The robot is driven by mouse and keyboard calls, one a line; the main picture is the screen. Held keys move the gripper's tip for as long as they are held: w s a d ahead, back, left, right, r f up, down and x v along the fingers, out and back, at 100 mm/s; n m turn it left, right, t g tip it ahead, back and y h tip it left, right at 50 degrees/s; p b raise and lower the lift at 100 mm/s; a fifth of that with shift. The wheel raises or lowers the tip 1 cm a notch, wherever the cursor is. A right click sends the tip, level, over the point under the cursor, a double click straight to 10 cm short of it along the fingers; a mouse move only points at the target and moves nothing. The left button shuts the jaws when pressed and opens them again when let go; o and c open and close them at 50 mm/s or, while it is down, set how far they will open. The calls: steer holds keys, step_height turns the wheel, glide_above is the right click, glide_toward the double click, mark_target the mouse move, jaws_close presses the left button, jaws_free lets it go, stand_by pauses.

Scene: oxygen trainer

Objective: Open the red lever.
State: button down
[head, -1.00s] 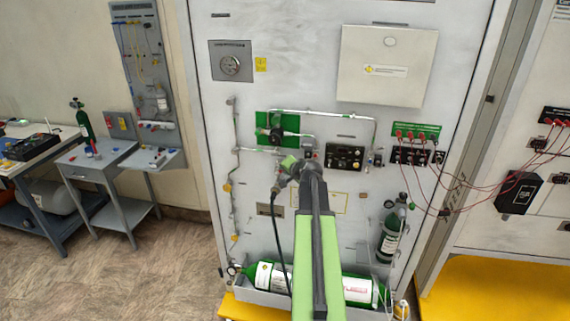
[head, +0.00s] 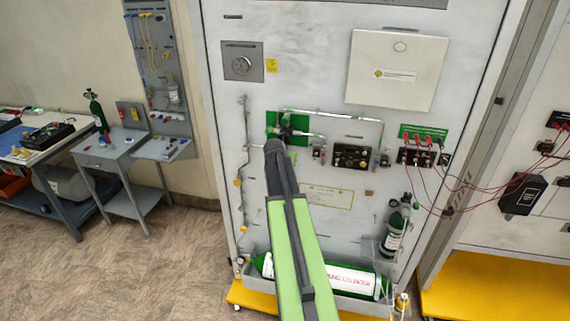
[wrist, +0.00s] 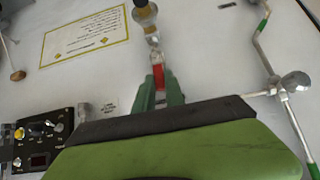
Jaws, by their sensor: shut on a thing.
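The small red lever (wrist: 159,76) shows in the wrist view, below a brass-coloured fitting (wrist: 145,12) and a metal stem. The green fingers of my gripper (wrist: 159,90) stand on both sides of it and are shut on it. My dark wrist and green arm link cover the lower part of that view. In the head view, my arm reaches up to the panel just below the green plate (head: 271,121) with its dark valve. My gripper and the red lever are hidden behind the arm there.
A control box (head: 351,157) and red-plugged sockets (head: 416,140) sit right of my arm. Thin pipes run around the green plate. A green cylinder (head: 262,265) lies in a tray below, and a dark cylinder (head: 394,232) stands at right. Open floor (head: 150,265) lies at left.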

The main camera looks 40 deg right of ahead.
steer(key=shift+f, duration=0.1)
stand_by(0.4)
steer(key=c, duration=1.4)
jaws_free()
steer(key=shift+d, duration=0.1)
steer(key=p+v, duration=1.2)
steer(key=v, duration=0.5)
steer(key=shift+w+a, duration=0.2)
steer(key=shift+a, duration=0.2)
